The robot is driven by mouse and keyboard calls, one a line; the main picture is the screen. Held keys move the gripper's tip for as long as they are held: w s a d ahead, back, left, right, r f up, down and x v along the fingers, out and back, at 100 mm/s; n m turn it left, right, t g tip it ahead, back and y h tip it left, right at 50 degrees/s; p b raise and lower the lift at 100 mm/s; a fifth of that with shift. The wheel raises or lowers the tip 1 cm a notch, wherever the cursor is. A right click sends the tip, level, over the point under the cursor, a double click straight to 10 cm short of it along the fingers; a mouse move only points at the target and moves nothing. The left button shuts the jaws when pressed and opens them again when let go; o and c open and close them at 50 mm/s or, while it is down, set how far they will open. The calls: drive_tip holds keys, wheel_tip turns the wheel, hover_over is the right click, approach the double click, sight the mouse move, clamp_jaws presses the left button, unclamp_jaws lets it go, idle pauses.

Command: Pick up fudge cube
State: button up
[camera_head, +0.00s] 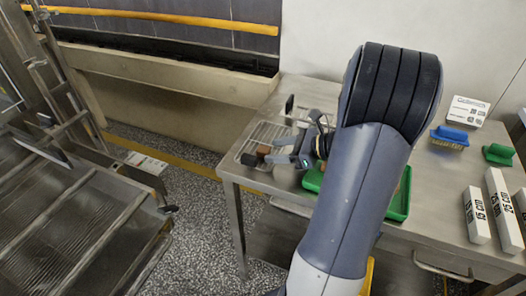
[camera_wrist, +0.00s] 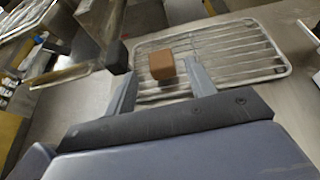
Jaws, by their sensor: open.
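The fudge cube (camera_wrist: 161,65) is a small brown block on a wire rack (camera_wrist: 235,72) in the wrist view. My gripper (camera_wrist: 160,74) is open, with one finger to the left of the cube and one to the right. The cube shows in the gap near the fingertips, and I cannot tell whether either finger touches it. In the head view the cube (camera_head: 263,151) is a small brown patch at the left end of the table, just beyond my gripper (camera_head: 277,151). My arm hides part of the table.
The rack lies on a metal table (camera_head: 425,205). A green tray (camera_head: 399,202) is partly behind my arm. A blue brush (camera_head: 449,138), a green brush (camera_head: 498,154) and marked white blocks (camera_head: 476,214) stand at the right. A mesh conveyor (camera_head: 75,235) is at the left.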

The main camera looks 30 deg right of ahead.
sight(264, 152)
drive_tip(key=shift+x, duration=1.5)
drive_tip(key=shift+d, duration=0.15)
drive_tip(key=shift+c, duration=0.3)
drive_tip(key=c, duration=0.8)
drive_tip(key=shift+r, duration=0.1)
